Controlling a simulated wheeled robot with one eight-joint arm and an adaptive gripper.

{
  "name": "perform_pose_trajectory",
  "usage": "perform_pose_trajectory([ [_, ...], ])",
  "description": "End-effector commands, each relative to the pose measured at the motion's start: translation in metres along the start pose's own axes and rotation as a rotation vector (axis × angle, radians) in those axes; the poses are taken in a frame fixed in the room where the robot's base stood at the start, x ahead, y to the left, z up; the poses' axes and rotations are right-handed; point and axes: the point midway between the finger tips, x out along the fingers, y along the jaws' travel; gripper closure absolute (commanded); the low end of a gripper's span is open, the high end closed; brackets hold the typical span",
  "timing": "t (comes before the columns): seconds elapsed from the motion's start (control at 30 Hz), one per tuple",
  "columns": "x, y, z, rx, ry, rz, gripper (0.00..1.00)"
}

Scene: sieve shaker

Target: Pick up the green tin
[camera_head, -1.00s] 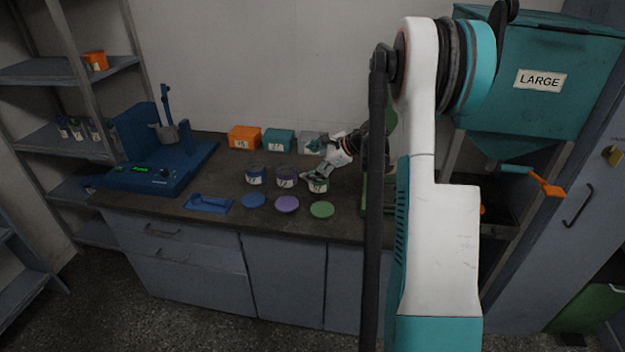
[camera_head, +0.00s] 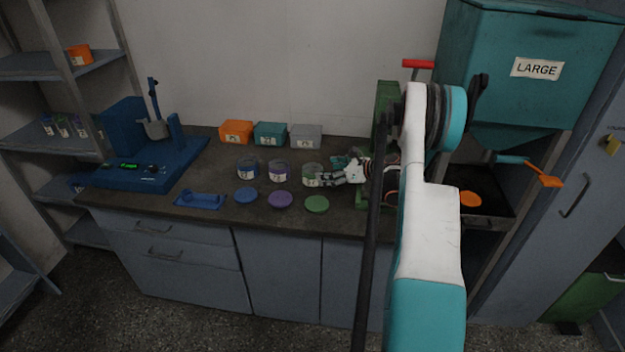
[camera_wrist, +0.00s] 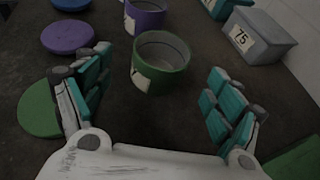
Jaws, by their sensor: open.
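The green tin (camera_wrist: 161,66) stands upright and open on the dark bench top, with a pale label on its side; it also shows in the head view (camera_head: 312,174). My gripper (camera_wrist: 160,92) is open, its teal-padded fingers spread to either side and short of the tin in the wrist view. In the head view my gripper (camera_head: 338,175) lies just right of the tin, low over the bench. Nothing is between the fingers. A green lid (camera_head: 317,204) lies flat in front of the tin and shows at the left in the wrist view (camera_wrist: 39,108).
A purple tin (camera_head: 279,172) and a blue tin (camera_head: 248,169) stand left of the green one, with purple (camera_head: 281,199) and blue (camera_head: 246,195) lids in front. Orange (camera_head: 236,132), teal (camera_head: 270,134) and grey (camera_head: 306,136) boxes stand behind. A blue shaker (camera_head: 150,160) is at left.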

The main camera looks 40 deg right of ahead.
Motion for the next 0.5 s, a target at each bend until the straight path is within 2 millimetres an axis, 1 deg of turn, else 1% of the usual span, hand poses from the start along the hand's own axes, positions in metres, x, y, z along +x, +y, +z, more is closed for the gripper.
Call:
perform_pose_trajectory([
  [0.03, 0.006, 0.000, -0.001, 0.000, 0.000, 0.001, 0.15],
  [0.1, 0.011, 0.000, 0.000, -0.001, 0.000, 0.001, 0.15],
  [0.27, 0.018, 0.000, 0.001, -0.001, 0.000, 0.000, 0.15],
  [0.33, 0.024, -0.001, 0.001, -0.002, 0.000, 0.001, 0.15],
  [0.5, 0.048, -0.002, 0.002, -0.002, 0.000, 0.002, 0.15],
])
